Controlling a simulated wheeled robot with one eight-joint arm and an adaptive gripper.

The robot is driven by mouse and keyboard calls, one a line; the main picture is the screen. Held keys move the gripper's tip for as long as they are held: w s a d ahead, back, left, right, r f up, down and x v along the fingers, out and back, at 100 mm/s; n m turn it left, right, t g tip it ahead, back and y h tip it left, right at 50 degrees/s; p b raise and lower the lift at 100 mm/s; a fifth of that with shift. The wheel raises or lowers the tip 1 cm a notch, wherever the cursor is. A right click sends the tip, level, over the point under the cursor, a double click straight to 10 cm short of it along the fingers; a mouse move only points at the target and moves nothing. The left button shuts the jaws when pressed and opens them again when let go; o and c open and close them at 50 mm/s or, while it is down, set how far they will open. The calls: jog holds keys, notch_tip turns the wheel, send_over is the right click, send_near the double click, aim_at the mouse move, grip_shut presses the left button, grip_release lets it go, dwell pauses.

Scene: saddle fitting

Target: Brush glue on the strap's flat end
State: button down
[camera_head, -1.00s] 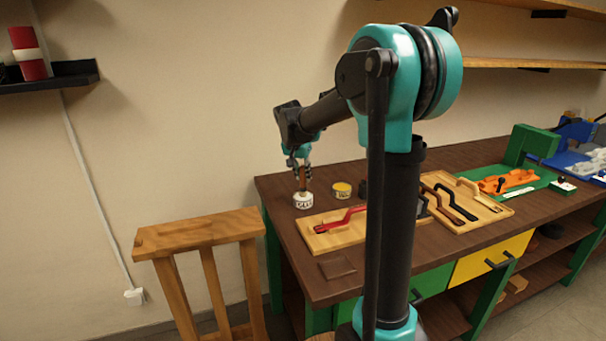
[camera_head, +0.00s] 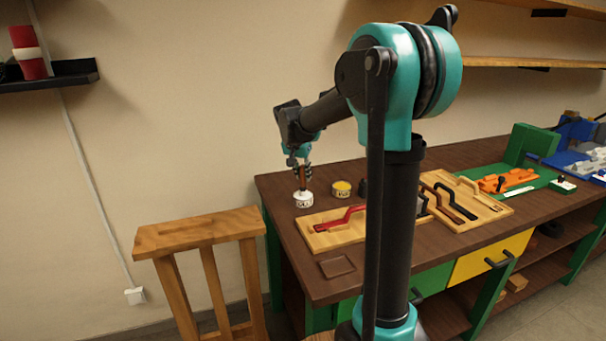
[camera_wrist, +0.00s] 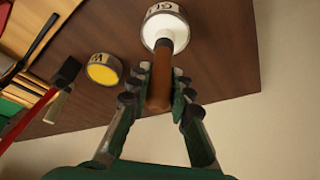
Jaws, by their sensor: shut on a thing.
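My gripper (camera_wrist: 158,88) is shut on a brush (camera_wrist: 159,94) with a brown handle, and in the head view it (camera_head: 299,168) hangs at the table's far left corner. The brush points down into a glue pot (camera_head: 303,201) with a printed label. The wrist view shows the white inside of the pot (camera_wrist: 153,33) around the brush's lower end; the bristles are hidden. A red strap-like piece (camera_head: 340,219) lies on the nearer wooden board (camera_head: 325,241). Dark strap-like pieces (camera_head: 455,201) lie on the second board. I cannot tell which has the flat end.
A yellow-topped tin (camera_head: 341,188) stands right of the pot, also in the wrist view (camera_wrist: 103,69). A dark-headed hammer (camera_wrist: 64,76) lies beyond it. A dark square patch (camera_head: 337,266) lies near the front edge. A wooden stand (camera_head: 200,232) is left of the table.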

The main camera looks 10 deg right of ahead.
jog(key=shift+r, duration=3.5)
